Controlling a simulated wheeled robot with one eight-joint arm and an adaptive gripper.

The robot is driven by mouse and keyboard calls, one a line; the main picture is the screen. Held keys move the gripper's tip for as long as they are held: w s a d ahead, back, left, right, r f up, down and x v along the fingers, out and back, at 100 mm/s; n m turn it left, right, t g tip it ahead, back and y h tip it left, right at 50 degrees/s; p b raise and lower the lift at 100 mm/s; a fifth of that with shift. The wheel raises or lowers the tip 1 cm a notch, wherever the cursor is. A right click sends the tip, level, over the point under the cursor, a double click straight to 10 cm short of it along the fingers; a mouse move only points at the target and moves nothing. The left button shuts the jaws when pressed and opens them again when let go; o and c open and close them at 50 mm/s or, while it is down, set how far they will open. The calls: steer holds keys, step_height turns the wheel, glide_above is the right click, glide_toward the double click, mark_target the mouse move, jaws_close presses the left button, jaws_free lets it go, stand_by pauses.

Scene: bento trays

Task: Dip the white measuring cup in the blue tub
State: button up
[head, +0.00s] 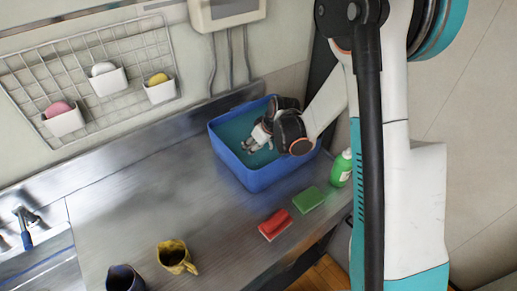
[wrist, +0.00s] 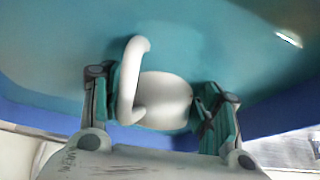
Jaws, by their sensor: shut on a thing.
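The blue tub (head: 262,178) stands at the back right of the metal counter, with teal liquid (head: 233,130) in it. My gripper (head: 254,146) reaches down inside the tub, within its walls. In the wrist view, my gripper (wrist: 163,106) is shut on the white measuring cup (wrist: 165,98), which sits between the teal finger pads. Its curved handle (wrist: 130,75) shows on the left side of the cup. Teal liquid surrounds the cup in that view; how deep it sits I cannot tell. In the head view, the cup is mostly hidden by my gripper.
A green sponge (head: 308,199), a red sponge (head: 275,224) and a green bottle (head: 341,168) are right of and in front of the tub. A yellow mug (head: 176,257) and a dark mug (head: 124,279) stand near the front. The counter left of the tub is clear.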

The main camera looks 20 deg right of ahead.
step_height(320, 180, up, 17)
steer(key=p, duration=0.9)
steer(key=shift+p, duration=0.4)
stand_by(0.5)
steer(key=shift+f, duration=0.15)
stand_by(0.8)
